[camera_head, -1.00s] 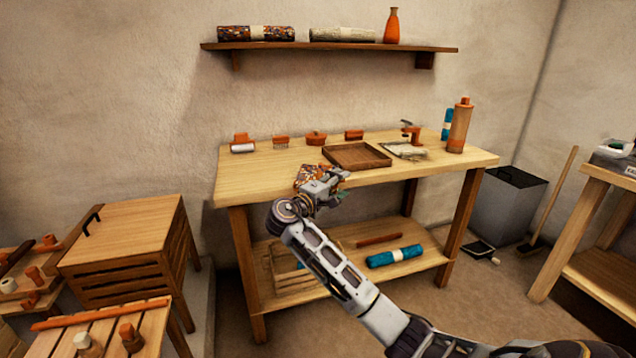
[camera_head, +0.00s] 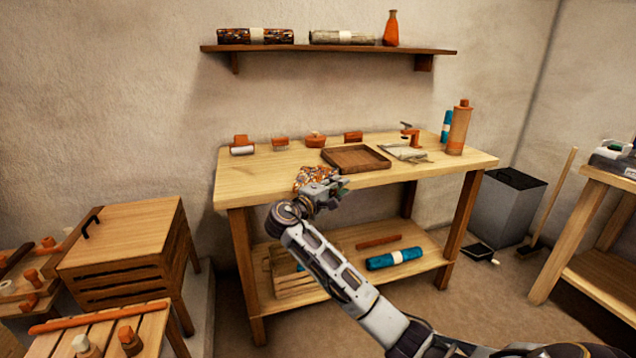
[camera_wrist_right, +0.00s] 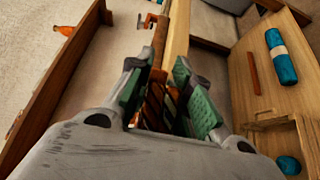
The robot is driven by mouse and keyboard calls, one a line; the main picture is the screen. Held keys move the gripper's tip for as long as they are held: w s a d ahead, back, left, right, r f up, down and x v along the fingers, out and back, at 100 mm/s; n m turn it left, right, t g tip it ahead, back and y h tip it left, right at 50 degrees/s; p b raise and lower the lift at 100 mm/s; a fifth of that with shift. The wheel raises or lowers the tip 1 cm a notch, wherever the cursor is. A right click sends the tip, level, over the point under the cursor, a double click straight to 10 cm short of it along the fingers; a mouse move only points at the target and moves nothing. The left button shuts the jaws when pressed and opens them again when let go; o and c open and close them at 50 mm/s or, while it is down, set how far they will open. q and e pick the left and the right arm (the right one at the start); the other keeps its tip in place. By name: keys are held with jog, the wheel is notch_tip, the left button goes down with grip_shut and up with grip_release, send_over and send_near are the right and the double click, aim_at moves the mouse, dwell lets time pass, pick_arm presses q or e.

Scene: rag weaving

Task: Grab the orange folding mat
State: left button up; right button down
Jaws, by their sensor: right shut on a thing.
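The orange folding mat (camera_head: 312,177) has an orange, dark and white pattern. It shows just above the front edge of the workbench (camera_head: 262,183) in the head view, partly hidden by my right gripper (camera_head: 328,190). In the right wrist view the mat (camera_wrist_right: 153,106) stands between the green pads of my right gripper (camera_wrist_right: 160,100). The gripper is shut on it. Whether the mat still touches the bench top is hard to tell. My left gripper is in neither view.
A brown wooden tray (camera_head: 356,158) lies just behind the right gripper on the bench. Several orange tools line the bench's back edge. A blue roll (camera_head: 394,258) and a slatted crate (camera_head: 290,281) sit on the lower shelf. A wall shelf (camera_head: 330,49) hangs above.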

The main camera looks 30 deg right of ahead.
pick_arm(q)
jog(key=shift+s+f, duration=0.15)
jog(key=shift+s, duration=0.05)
pick_arm(e)
jog(key=shift+r, duration=0.1)
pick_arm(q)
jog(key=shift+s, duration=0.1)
pick_arm(e)
jog(key=shift+r, duration=0.1)
pick_arm(q)
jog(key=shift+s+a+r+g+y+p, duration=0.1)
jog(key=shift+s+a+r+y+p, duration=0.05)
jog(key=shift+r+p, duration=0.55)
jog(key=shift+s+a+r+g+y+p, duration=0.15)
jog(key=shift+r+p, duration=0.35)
jog(key=shift+p, duration=0.3)
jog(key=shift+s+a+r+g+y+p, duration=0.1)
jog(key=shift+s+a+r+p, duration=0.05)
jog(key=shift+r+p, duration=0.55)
pick_arm(e)
notch_tip(320, 180, up, 10)
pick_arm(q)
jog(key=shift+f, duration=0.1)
